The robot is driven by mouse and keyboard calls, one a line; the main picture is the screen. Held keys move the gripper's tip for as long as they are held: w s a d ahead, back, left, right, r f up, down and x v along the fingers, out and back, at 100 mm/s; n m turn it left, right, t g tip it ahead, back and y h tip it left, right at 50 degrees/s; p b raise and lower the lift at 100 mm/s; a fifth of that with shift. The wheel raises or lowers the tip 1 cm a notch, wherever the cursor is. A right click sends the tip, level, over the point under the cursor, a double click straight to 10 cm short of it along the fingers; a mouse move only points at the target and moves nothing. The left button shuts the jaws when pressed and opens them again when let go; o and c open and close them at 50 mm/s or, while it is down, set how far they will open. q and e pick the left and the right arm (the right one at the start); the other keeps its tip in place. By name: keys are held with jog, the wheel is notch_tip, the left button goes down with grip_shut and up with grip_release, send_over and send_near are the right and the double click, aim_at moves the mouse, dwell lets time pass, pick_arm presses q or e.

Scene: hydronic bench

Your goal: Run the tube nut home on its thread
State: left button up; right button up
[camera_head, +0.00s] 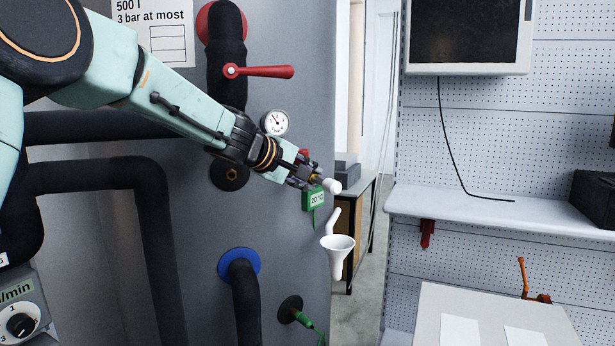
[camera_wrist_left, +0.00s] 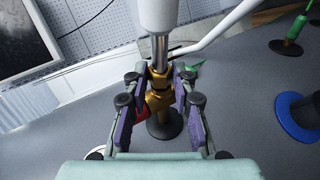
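The brass tube nut (camera_wrist_left: 159,80) shows in the left wrist view, between the fingers of my left gripper (camera_wrist_left: 161,72). A bare metal tube (camera_wrist_left: 160,48) runs from it into a white cylinder (camera_wrist_left: 158,14). More brass fitting (camera_wrist_left: 160,101) sits below the nut, and the thread is hard to make out. In the head view my left gripper (camera_head: 308,176) is at the tank's right side, beside the white cylinder (camera_head: 332,186). The fingers stand close on both sides of the nut; whether they touch it is unclear. My right gripper is not in view.
A white funnel (camera_head: 337,250) hangs below the gripper. A gauge (camera_head: 275,122), a green temperature tag (camera_head: 314,200) and a red-handled valve (camera_head: 262,72) are close to the arm on the grey tank (camera_head: 295,60). A shelf (camera_head: 490,208) stands at right.

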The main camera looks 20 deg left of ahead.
pick_arm(q)
jog(key=o, duration=0.3)
jog(key=shift+s+d+p, duration=0.15)
jog(key=shift+d+p, duration=0.15)
jog(key=shift+p, duration=0.15)
